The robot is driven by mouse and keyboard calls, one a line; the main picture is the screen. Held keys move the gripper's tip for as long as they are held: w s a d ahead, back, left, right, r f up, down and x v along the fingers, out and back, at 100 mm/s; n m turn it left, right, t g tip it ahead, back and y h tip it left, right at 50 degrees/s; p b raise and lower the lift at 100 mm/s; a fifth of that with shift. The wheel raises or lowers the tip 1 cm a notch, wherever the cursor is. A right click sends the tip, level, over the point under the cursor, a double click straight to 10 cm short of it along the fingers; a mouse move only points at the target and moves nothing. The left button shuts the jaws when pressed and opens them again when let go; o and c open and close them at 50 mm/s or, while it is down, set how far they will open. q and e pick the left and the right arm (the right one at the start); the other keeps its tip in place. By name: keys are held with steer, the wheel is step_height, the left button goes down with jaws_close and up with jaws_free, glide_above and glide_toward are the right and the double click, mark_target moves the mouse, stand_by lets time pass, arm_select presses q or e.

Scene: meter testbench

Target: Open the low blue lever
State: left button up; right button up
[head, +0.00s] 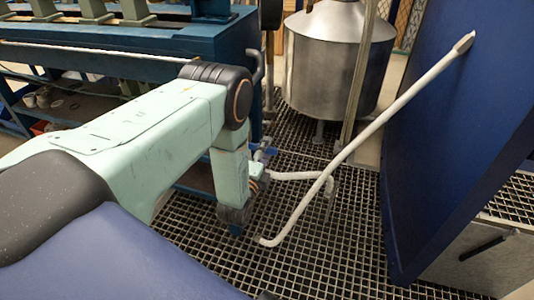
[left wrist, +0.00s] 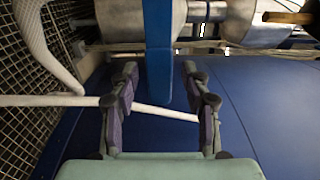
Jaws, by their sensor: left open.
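A blue lever (left wrist: 158,35) shows in the left wrist view as a flat upright bar coming down from the top edge. Its lower end lies between the two fingers of my left gripper (left wrist: 160,68) in the picture. The fingers are spread, with a gap on each side of the bar, and they do not appear to touch it. In the head view my left forearm points down beside the blue bench, and its gripper is mostly hidden there. I cannot tell the lever clearly in the head view. My right gripper is not in view.
A white bent pipe (head: 318,185) rises beside my left wrist; a white pipe also crosses the wrist view (left wrist: 165,113). A steel tank (head: 325,60) stands behind. A blue panel (head: 450,120) stands at right, a blue bench (head: 120,70) at left. The grating floor (head: 320,260) is open.

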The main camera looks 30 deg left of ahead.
arm_select(q)
steer(key=shift+w+a, duration=0.2)
steer(key=shift+w, duration=0.3)
steer(key=shift+d, duration=0.1)
steer(key=shift+c, duration=0.2)
steer(key=shift+c, duration=0.8)
jaws_close()
